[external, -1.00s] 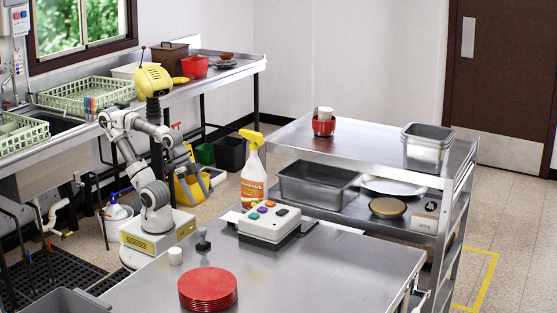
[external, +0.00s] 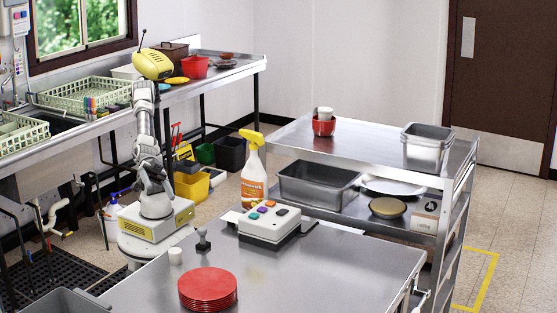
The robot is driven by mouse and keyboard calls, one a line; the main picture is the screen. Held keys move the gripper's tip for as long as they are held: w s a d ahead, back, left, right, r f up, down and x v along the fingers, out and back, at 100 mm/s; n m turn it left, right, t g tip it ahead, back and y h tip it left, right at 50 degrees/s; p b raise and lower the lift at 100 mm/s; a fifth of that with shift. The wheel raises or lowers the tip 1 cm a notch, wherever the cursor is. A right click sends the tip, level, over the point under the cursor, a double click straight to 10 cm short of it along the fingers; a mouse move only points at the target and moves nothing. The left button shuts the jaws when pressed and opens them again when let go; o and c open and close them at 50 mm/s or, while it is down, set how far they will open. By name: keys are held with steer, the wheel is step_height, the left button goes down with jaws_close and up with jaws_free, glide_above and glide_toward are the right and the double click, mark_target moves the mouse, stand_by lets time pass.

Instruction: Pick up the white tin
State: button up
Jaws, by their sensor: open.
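A small white tin (external: 176,256) stands upright on the near steel table, at its left edge. Nothing touches the tin.
Red plates (external: 208,288), a dark stamp-like object (external: 203,239) and a button box (external: 270,223) share the near table. A spray bottle (external: 253,178) stands behind the box. A yellow bucket (external: 192,187) is on the floor. The table's right half is clear.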

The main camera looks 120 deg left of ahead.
steer(key=s+d+f, duration=0.2)
steer(key=s+f, duration=0.1)
steer(key=f, duration=0.5)
steer(key=m+t+y, duration=0.2)
steer(key=y, duration=0.5)
glide_toward(180, 257)
steer(key=x, duration=0.1)
steer(key=b+x, duration=0.1)
steer(key=x, duration=0.1)
steer(key=b+x, duration=0.1)
steer(key=shift+w+d+f, duration=0.15)
steer(key=shift+w+f, duration=0.15)
steer(key=shift+f, duration=0.1)
steer(key=shift+r+b+x, duration=0.2)
steer(key=shift+b+x, duration=0.35)
steer(key=shift+x, duration=1)
steer(key=shift+r+b+x, duration=0.15)
steer(key=shift+b+x, duration=0.35)
steer(key=shift+x, duration=1.05)
jaws_close()
